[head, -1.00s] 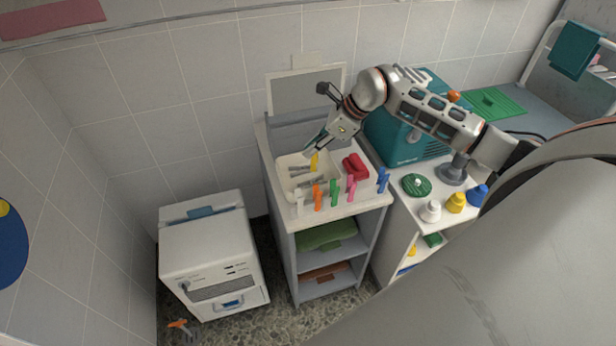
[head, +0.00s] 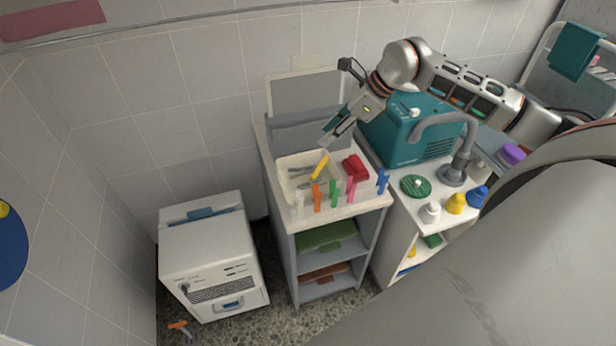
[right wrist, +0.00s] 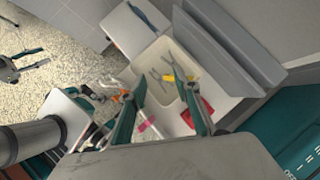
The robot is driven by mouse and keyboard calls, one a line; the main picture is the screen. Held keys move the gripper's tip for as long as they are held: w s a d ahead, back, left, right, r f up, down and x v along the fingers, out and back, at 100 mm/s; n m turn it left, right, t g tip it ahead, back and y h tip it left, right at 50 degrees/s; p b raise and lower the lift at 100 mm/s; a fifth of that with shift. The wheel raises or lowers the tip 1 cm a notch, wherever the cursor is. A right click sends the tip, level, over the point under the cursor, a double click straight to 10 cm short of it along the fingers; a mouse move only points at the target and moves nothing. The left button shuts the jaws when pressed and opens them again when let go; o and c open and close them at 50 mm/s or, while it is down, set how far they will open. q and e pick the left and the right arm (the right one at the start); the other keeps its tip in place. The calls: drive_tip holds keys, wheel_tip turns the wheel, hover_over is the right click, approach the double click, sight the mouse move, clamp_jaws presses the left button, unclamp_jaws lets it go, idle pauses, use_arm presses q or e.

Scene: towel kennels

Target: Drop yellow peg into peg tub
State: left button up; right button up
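The yellow peg (head: 320,166) leans at a slant over the white peg tub (head: 281,184) on the cart top; its lower end is within the tub's outline. It also shows in the right wrist view (right wrist: 181,76), beyond my fingertips. My right gripper (head: 329,139) is above the peg, open and empty, with a gap between them. Its teal fingers stand apart in the right wrist view (right wrist: 164,86). Grey items (head: 297,171) lie in the tub. My left gripper (right wrist: 32,60) shows only at the left edge of the right wrist view, fingers apart, nothing between them.
White, orange (head: 317,197), green, pink and blue pegs stand along the front. A red item (head: 354,167) lies right of the tub. A teal box (head: 420,135), tap (head: 460,150) and small bottles (head: 455,203) are at right. A white appliance (head: 208,255) stands at left.

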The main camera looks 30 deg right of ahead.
drive_tip(key=shift+v, duration=1.9)
